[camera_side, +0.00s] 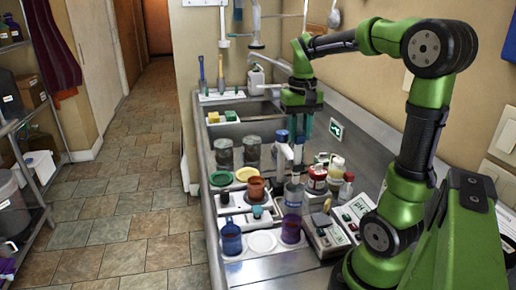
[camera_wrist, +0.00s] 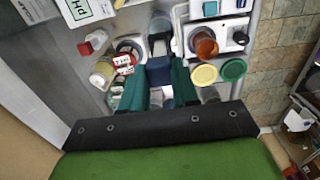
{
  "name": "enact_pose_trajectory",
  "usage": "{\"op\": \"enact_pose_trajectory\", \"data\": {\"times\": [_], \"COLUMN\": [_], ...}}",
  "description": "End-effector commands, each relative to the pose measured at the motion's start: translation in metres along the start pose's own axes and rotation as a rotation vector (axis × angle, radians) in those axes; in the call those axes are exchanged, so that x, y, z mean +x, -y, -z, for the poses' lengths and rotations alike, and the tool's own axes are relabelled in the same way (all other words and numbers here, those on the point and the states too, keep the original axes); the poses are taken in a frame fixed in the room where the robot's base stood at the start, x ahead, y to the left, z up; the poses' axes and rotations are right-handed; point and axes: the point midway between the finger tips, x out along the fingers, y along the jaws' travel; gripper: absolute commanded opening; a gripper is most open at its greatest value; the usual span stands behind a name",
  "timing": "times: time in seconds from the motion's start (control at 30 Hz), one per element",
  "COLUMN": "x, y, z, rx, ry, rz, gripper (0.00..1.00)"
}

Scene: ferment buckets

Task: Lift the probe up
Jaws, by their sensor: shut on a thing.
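My gripper (camera_side: 300,132) reaches down over the metal counter with its teal fingers pointing down. In the wrist view my gripper (camera_wrist: 159,78) is shut on a dark blue block, which looks like the head of the probe (camera_wrist: 159,70). In the side view the fingers partly hide this head. A pale arm or stand stands just below and left of the fingers, above a clear beaker (camera_side: 293,194). The probe's lower end is hard to make out, so I cannot tell whether it is in the beaker. The meter (camera_side: 353,212) lies to the right.
Red and white jars (camera_side: 317,179) stand close right of the fingers. A brown cup (camera_side: 256,189), yellow and green dishes (camera_side: 247,174), grey jars (camera_side: 224,153) and a blue bottle (camera_side: 231,238) stand left. Air above the counter looks open.

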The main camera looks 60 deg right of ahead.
Motion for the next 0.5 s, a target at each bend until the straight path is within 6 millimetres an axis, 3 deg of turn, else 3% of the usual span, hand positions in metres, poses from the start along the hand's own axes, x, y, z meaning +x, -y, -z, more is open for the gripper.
{"op": "enact_pose_trajectory", "data": {"times": [0.2, 0.23, 0.37, 0.5], "x": [-0.0073, -0.0073, -0.0062, -0.005], "y": [0.0009, 0.0009, 0.0008, 0.0007], "z": [0.0003, 0.0003, 0.0002, 0.0001], "rx": [0.006, 0.006, 0.005, 0.005], "ry": [-0.015, -0.015, -0.013, -0.011], "rz": [0.008, 0.008, 0.007, 0.006], "gripper": [0.0, 0.33, 0.53, 0.55]}}
